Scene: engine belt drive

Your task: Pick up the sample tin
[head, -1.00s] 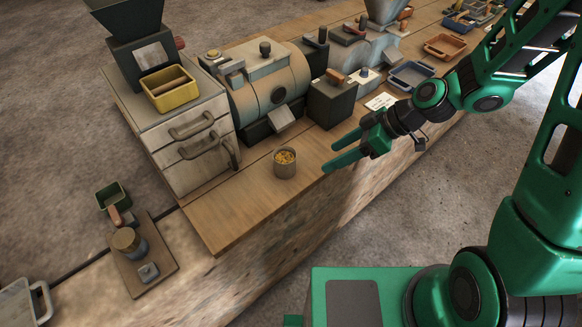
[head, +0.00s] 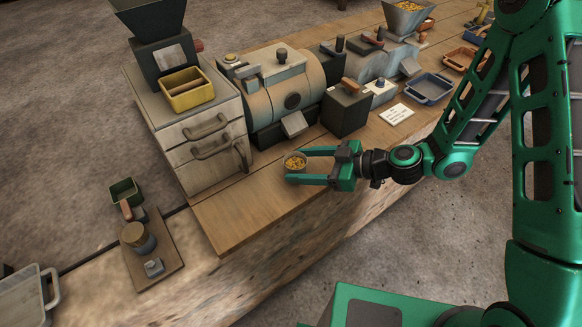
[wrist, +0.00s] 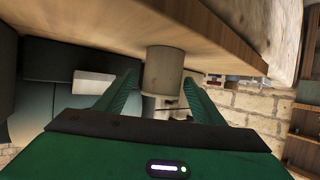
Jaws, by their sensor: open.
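The sample tin (head: 295,161) is a small round tin with yellow-orange bits inside. It stands upright on the wooden bench top below the drum machine. My gripper (head: 306,166) is open, its two green fingers pointing left at the tin. In the head view the fingertips reach the tin, one at its far side and one at its near side. In the wrist view the tin (wrist: 163,72) shows as a plain beige cylinder between the two fingertips. I cannot tell whether either finger touches it.
A drum machine (head: 278,95) and a dark box (head: 347,108) stand behind the tin. A drawer cabinet (head: 190,125) with a yellow tray (head: 187,90) is at the left. A white card (head: 397,114) lies to the right. The bench front is clear.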

